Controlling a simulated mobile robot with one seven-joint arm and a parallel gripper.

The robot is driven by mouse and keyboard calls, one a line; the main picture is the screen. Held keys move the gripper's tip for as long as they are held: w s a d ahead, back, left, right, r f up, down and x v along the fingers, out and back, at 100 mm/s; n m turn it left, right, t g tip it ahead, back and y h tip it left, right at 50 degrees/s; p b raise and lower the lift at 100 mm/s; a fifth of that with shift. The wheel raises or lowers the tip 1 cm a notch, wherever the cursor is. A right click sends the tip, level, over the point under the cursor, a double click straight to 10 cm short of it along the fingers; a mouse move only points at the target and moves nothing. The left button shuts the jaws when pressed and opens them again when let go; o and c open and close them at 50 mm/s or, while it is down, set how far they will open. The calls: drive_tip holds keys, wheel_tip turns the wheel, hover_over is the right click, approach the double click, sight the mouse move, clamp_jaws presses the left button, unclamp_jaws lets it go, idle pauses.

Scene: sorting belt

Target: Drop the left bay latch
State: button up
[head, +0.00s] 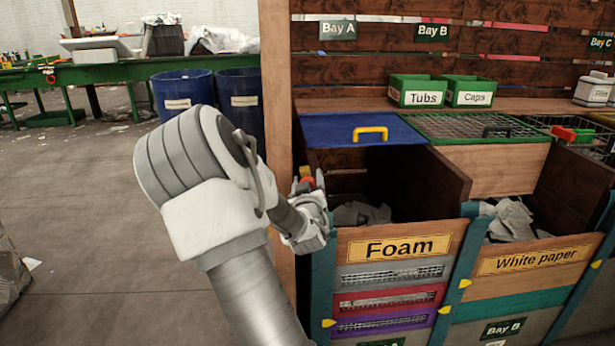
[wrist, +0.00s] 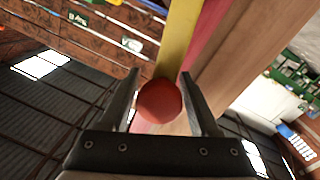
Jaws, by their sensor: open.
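The left bay latch shows in the wrist view as a yellow lever (wrist: 180,38) with a round red knob (wrist: 160,101) on its end. My gripper (wrist: 160,76) is open, with one finger on each side of the knob. I cannot tell whether either finger touches it. In the head view my gripper (head: 312,205) is at the wooden post left of the Foam bay, and a bit of red (head: 306,171) shows beside it. My gripper hides most of the latch there. The Foam bay (head: 400,248) holds grey pieces under its open top.
A blue lid (head: 355,130) with a yellow handle lies behind the Foam bay. A wooden post (head: 277,70) rises close to my gripper. The White paper bay (head: 532,262) is on the right. Blue barrels (head: 183,88) stand behind my arm; the floor at left is mostly clear.

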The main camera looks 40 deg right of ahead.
idle(0.3)
clamp_jaws()
idle(0.3)
